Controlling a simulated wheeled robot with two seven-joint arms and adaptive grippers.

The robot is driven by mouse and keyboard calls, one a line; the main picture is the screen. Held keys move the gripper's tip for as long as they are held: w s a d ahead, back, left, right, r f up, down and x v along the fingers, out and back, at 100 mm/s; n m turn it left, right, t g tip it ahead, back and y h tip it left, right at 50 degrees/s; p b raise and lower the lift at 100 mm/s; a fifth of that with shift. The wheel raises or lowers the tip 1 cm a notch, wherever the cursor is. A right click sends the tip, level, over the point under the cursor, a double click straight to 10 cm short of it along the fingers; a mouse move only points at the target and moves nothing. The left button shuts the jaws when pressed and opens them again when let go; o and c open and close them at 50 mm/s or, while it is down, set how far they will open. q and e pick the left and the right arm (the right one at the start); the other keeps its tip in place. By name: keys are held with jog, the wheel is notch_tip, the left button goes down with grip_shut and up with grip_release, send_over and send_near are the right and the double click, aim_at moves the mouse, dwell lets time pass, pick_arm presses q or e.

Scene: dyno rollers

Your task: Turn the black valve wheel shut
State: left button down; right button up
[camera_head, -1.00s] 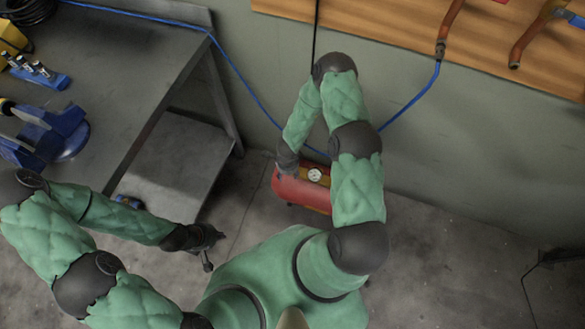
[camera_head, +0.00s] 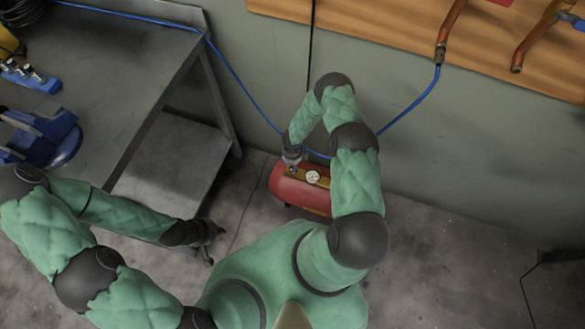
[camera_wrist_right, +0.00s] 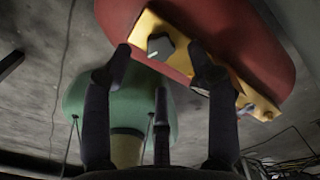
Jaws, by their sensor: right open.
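The red air compressor tank (camera_head: 318,197) stands on the floor by the wall, with a yellow panel and a round white gauge (camera_head: 313,177) on top. In the right wrist view, a dark knob (camera_wrist_right: 160,46), which looks like the black valve wheel, sits on the yellow panel (camera_wrist_right: 183,68). My right gripper (camera_head: 292,156) is over the panel's left end; its spread fingers (camera_wrist_right: 159,58) point at the knob, which shows between the fingertips. Contact cannot be told. My left gripper (camera_head: 209,239) is low at the left, away from the tank, its fingers too small to judge.
A grey metal workbench (camera_head: 110,85) with a lower shelf (camera_head: 165,165) stands at the left, bearing a blue vise (camera_head: 45,140). A blue hose (camera_head: 232,75) runs along the wall behind the tank. The floor (camera_head: 440,250) at the right is clear.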

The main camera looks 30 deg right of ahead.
aim_at(292, 168)
jog(key=shift+f+b, duration=0.5)
jog(key=shift+f, duration=1.2)
jog(key=c, duration=1.1)
